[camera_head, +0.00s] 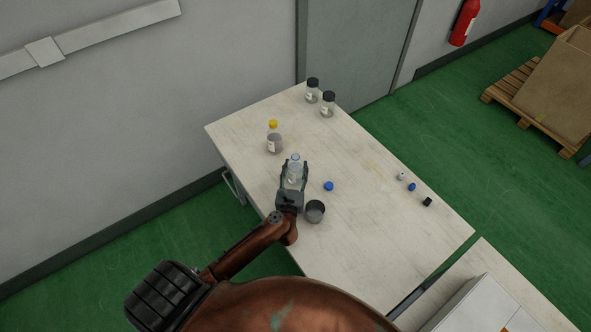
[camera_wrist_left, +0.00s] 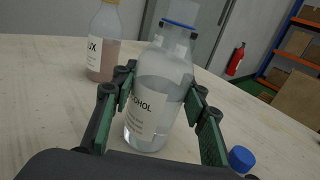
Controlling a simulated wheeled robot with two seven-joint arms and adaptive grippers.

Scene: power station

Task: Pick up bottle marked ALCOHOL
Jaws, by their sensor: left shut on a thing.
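The clear bottle marked ALCOHOL (camera_wrist_left: 155,98) stands between the fingers of my left gripper (camera_head: 294,174). In the left wrist view the left gripper (camera_wrist_left: 160,108) has its green-padded fingers closed on both sides of the bottle. The bottle also shows in the head view (camera_head: 295,166), near the left part of the table. It is upright, with clear liquid inside and a blue ring at its neck. I cannot tell whether its base touches the table. My right gripper is not in view.
On the table (camera_head: 370,225) are a yellow-capped bottle (camera_head: 274,143), two dark-capped jars (camera_head: 312,92), a grey cup (camera_head: 315,212) beside my gripper, a blue cap (camera_head: 328,186) and several small caps at the right. A wall stands behind; the table's middle is mostly clear.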

